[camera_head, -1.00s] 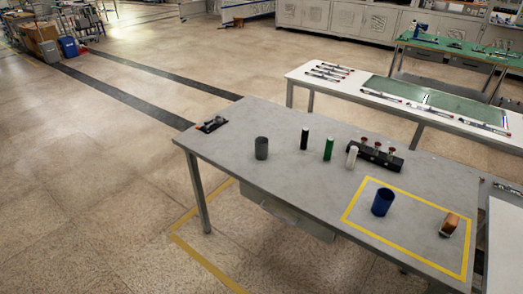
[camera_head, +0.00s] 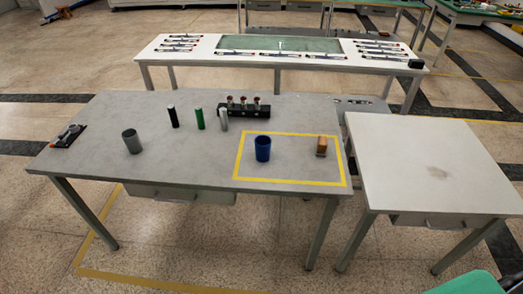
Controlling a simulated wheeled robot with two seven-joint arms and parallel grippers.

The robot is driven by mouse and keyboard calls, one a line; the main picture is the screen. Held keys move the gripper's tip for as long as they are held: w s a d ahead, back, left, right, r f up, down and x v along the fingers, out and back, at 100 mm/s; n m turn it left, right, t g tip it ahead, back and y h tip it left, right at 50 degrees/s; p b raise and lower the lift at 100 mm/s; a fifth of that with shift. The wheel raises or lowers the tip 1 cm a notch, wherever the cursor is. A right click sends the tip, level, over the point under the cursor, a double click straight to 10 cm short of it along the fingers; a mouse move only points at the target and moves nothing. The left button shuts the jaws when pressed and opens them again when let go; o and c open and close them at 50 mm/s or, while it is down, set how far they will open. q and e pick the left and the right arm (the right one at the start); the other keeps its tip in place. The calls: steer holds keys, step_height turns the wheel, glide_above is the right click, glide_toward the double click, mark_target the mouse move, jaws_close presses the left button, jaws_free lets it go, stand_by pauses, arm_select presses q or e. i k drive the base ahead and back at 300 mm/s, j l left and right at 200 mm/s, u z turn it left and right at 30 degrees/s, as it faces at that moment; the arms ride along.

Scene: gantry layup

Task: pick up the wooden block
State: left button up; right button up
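The wooden block (camera_head: 321,146) is small and brown with a darker or metallic lower part. It stands on the grey table (camera_head: 90,167) near its right edge, inside a yellow taped rectangle (camera_head: 290,183). A blue cup (camera_head: 263,148) stands to its left inside the same rectangle. Neither of my grippers shows in the head view, so nothing is seen touching the block.
A grey cup (camera_head: 131,141), black (camera_head: 173,116), green (camera_head: 199,118) and white (camera_head: 223,119) cylinders and a black rack (camera_head: 244,110) stand on the table. A bare pale table (camera_head: 430,160) stands at right. A long white table (camera_head: 160,55) is behind.

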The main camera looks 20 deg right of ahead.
mark_target(321, 147)
steer(key=z, duration=1.45)
steer(key=u, duration=0.4)
